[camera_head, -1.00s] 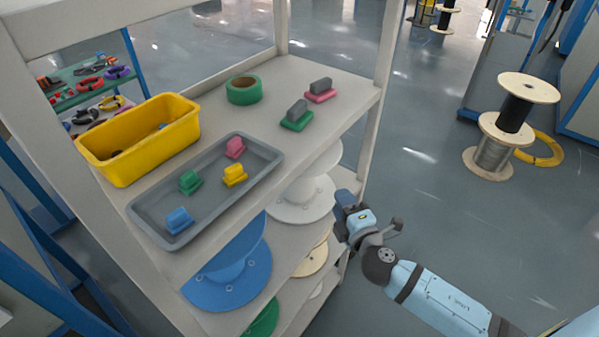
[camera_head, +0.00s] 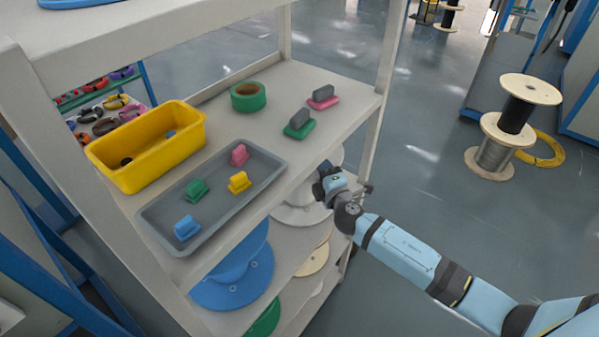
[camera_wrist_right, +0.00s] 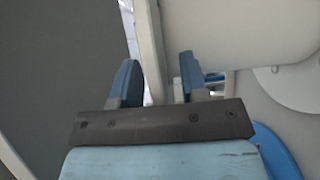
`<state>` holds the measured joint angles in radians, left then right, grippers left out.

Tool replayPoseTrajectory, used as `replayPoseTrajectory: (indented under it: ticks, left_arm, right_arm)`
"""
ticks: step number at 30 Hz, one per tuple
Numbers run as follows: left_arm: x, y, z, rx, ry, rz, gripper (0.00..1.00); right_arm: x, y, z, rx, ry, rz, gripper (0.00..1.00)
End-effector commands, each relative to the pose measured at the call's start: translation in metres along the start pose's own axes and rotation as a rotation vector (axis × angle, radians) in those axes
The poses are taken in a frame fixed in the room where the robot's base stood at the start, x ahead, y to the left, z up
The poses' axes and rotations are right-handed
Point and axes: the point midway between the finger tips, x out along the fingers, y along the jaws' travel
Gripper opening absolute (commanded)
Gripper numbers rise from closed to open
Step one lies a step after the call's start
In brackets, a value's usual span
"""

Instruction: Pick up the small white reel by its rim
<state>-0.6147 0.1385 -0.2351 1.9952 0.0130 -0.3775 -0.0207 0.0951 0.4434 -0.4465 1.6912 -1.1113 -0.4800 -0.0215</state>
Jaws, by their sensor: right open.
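My right gripper (camera_head: 323,181) is at the reel's upper flange. In the right wrist view my right gripper (camera_wrist_right: 158,62) is open, and a pale, edge-on rim (camera_wrist_right: 151,40) runs between the two fingers. A pale rounded body and a flange with a bolt hole (camera_wrist_right: 288,82) show to the right. I cannot tell whether either finger touches the rim. My left gripper is not in view.
The top shelf holds a yellow bin (camera_head: 150,160), a grey tray (camera_head: 213,215) of coloured parts, green tape (camera_head: 248,97) and two stamp-like blocks. A blue reel (camera_head: 235,285) stands left of the white one. A shelf post (camera_head: 385,60) rises close by.

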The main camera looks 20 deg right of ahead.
Motion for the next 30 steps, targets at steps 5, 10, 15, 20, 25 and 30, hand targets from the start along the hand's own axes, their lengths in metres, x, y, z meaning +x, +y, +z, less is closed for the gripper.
replayPoseTrajectory:
  ticks: [5,10,15,20,25,30]
  left_arm:
    - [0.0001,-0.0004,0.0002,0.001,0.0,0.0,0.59]
    - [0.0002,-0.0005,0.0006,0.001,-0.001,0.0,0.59]
    - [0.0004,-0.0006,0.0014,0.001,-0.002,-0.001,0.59]
    - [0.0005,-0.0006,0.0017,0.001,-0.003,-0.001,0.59]
    - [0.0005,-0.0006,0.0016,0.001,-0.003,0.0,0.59]
    - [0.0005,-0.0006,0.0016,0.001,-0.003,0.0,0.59]
  right_arm:
    - [0.0009,-0.0003,-0.0004,0.0,0.001,0.0,0.4]
    - [0.0007,-0.0003,-0.0004,0.0,0.001,0.0,0.11]
    - [0.0006,-0.0004,-0.0004,0.0,0.001,0.0,0.0]
    - [0.0005,-0.0004,-0.0004,0.0,0.001,0.0,0.0]
    - [0.0005,-0.0004,-0.0005,0.0,0.001,0.0,0.0]
    - [0.0004,-0.0005,-0.0005,0.0,0.001,0.0,0.0]
